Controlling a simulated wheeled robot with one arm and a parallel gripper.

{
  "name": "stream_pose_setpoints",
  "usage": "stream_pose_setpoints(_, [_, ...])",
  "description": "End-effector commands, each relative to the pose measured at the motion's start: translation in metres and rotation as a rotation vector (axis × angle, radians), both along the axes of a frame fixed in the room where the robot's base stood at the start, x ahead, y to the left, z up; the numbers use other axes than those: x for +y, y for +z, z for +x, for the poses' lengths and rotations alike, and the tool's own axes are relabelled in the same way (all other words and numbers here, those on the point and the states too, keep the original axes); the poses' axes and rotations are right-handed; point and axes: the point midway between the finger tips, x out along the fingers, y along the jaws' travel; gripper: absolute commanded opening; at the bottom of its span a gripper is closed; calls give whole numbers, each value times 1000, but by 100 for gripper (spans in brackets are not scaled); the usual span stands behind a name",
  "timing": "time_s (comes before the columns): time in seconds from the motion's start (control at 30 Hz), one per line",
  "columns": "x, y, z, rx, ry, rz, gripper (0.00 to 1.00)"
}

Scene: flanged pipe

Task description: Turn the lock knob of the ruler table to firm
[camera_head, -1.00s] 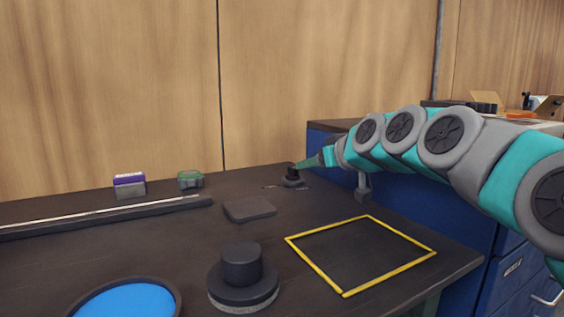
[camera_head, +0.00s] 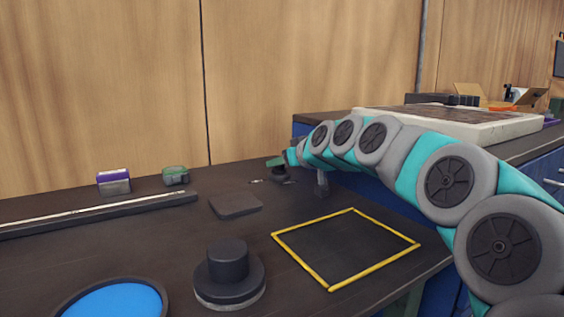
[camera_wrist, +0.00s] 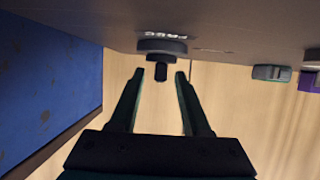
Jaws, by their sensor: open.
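The dark lock knob (camera_head: 281,175) stands on the dark table near its far right part, partly hidden by my gripper (camera_head: 275,162). In the wrist view, which looks upside down, the knob (camera_wrist: 161,48) has a wide round base and a narrow grip part pointing down the picture. White marks, too small to read, lie beside its base. My gripper (camera_wrist: 160,74) is open and empty. Its two fingertips lie on either side of the knob's narrow part in the picture, with a gap on both sides. I cannot tell how deep they reach.
A long ruler rail (camera_head: 95,214) lies at the left. A flanged black cylinder (camera_head: 229,275), a blue disc (camera_head: 115,302), a flat dark block (camera_head: 235,205) and a yellow-framed square (camera_head: 346,215) are on the table. A purple box (camera_head: 114,181) and green box (camera_head: 175,175) stand behind.

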Motion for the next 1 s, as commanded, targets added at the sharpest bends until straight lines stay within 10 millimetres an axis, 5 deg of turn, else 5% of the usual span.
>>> stream_pose_setpoints(0.07, [0, 0, 0, 0, 0, 0, 46])
stream_pose_setpoints(0.47, [0, 0, 0, 0, 0, 0, 1])
stream_pose_setpoints(1.0, [0, 0, -1, 1, -5, -2, 0])
